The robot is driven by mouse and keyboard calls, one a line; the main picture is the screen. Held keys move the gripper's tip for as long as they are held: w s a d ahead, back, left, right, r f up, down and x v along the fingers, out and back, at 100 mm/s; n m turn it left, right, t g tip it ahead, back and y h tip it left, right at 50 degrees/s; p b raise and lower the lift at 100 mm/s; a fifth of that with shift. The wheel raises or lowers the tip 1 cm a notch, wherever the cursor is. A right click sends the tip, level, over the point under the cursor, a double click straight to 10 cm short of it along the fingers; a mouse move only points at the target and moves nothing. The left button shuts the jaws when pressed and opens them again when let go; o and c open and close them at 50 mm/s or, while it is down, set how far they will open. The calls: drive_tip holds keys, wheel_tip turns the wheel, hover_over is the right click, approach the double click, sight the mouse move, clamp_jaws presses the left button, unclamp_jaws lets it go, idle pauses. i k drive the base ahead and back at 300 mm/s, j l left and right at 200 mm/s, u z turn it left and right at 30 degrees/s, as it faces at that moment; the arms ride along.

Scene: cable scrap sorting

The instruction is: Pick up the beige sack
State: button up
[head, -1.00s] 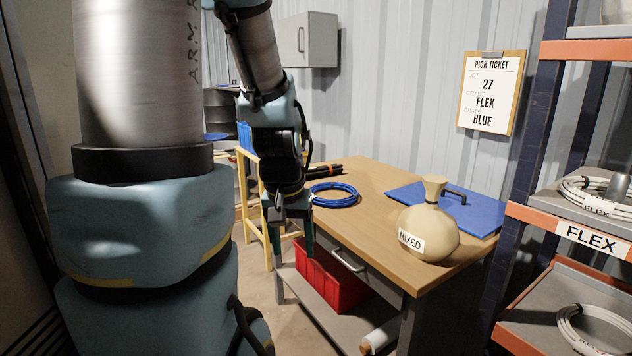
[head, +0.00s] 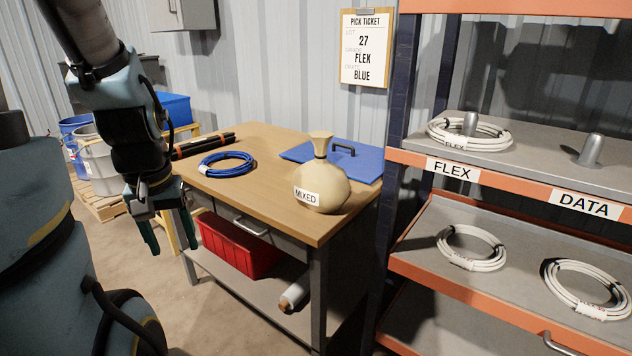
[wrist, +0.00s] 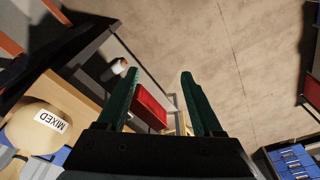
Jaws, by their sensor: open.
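The beige sack (head: 322,183) stands upright on the wooden table (head: 262,205), near its front right corner. It has a tied neck and a white label reading MIXED. It also shows at the lower left of the wrist view (wrist: 28,128). My gripper (head: 150,236) hangs to the left of the table, pointing down, apart from the sack. Its two green fingers are spread with nothing between them, as the wrist view also shows (wrist: 162,92).
A blue cable coil (head: 227,164) and a blue lidded case (head: 330,160) lie on the table. A red bin (head: 238,247) sits on its lower shelf. At right, a rack (head: 520,195) holds white cable coils. Buckets (head: 102,165) stand at back left.

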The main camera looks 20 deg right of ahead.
sight(319, 184)
drive_tip(key=i+j, duration=0.25)
drive_tip(key=i, duration=0.25)
drive_tip(key=i+j+z, duration=0.25)
drive_tip(key=i+z, duration=0.25)
drive_tip(key=i+j+z, duration=0.25)
drive_tip(key=z, duration=0.2)
drive_tip(key=i+j+z, duration=0.1)
drive_tip(key=z, duration=0.2)
drive_tip(key=i+j+z, duration=0.1)
drive_tip(key=z, duration=0.2)
drive_tip(key=i+j, duration=0.15)
drive_tip(key=j, duration=0.2)
